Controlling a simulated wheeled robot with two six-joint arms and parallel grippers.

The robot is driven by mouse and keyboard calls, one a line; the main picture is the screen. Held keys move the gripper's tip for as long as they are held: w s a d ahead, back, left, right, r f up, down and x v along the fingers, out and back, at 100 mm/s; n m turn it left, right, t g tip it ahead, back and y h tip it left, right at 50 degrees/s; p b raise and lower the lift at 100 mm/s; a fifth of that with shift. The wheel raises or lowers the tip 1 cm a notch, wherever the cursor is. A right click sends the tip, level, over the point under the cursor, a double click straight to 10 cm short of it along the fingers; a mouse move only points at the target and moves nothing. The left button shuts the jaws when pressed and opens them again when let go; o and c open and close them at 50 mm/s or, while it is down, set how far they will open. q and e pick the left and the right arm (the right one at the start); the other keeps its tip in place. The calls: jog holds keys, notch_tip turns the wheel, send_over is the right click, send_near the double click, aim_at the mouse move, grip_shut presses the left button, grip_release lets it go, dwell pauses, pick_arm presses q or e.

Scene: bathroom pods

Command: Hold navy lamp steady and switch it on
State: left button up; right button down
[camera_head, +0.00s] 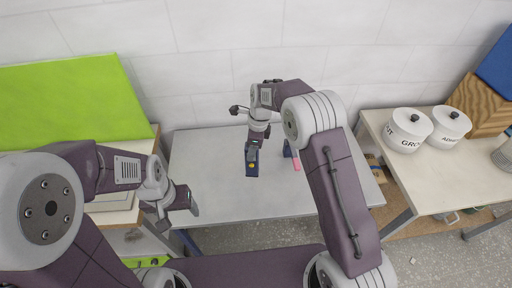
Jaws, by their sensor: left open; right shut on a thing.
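A navy object, which I take to be the navy lamp (252,168), is on or just above the grey table, with a small yellow spot on its face. My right gripper (255,145) comes down over its far end and is shut on it. The gripper covers part of the lamp, so its full shape and whether it is lit cannot be told. My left gripper (184,207) is open and empty near the table's front left edge, apart from the lamp.
The grey table (215,150) is mostly clear. A small navy item (288,148) and a pink item (296,164) lie right of the lamp, partly behind my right arm. White canisters (408,130) stand on the right table. A green panel (70,100) leans at left.

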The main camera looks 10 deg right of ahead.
jog(key=w+a+f, duration=0.3)
jog(key=a+f, duration=0.1)
jog(key=f, duration=0.1)
jog(key=shift+a, duration=0.4)
jog(key=shift+s+f+p, duration=0.1)
jog(key=shift+f+p, duration=0.15)
jog(key=shift+p, duration=0.1)
dwell(0.4)
jog(key=c, duration=1)
grip_release()
grip_shut()
